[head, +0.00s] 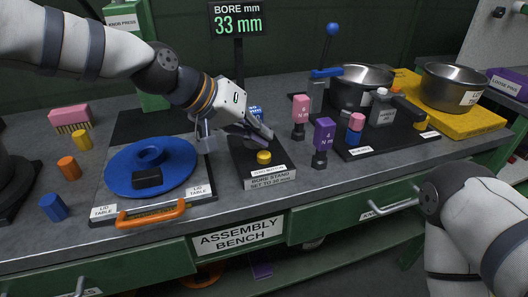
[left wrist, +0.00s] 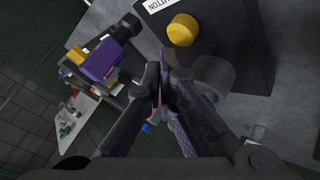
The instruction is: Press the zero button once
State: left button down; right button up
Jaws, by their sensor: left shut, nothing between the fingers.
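The yellow zero button (head: 264,157) sits on top of a black stand (head: 249,165) with a white label plate, near the middle of the bench. It also shows in the left wrist view (left wrist: 183,29), just beyond the fingertips. My left gripper (head: 268,134) is shut and empty, just above and behind the button in the head view. Its fingertips (left wrist: 162,78) appear apart from the button. The display (head: 238,19) above reads "BORE mm 33 mm". My right arm shows at the right edge, but its gripper is out of view.
A blue lid (head: 187,183) lies on the lid table at left. Pink (head: 300,108) and purple (head: 323,135) drivers stand right of the stand. Two metal pots (head: 452,86) stand at back right. Coloured cylinders (head: 54,207) are at far left. Bare bench lies in front of the drivers.

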dwell(0.6)
pick_arm(q)
jog(key=shift+f, duration=0.45)
jog(key=shift+f, duration=0.55)
dwell(0.6)
jog(key=shift+r+p, duration=0.35)
jog(key=shift+r, duration=0.65)
pick_arm(e)
jog(key=shift+w+r, duration=0.4)
pick_arm(q)
jog(key=shift+r+p, duration=0.7)
jog(key=shift+r, duration=1.85)
pick_arm(e)
jog(key=shift+w+r+t, duration=0.5)
jog(key=shift+w+r, duration=0.35)
pick_arm(q)
jog(key=shift+f, duration=0.1)
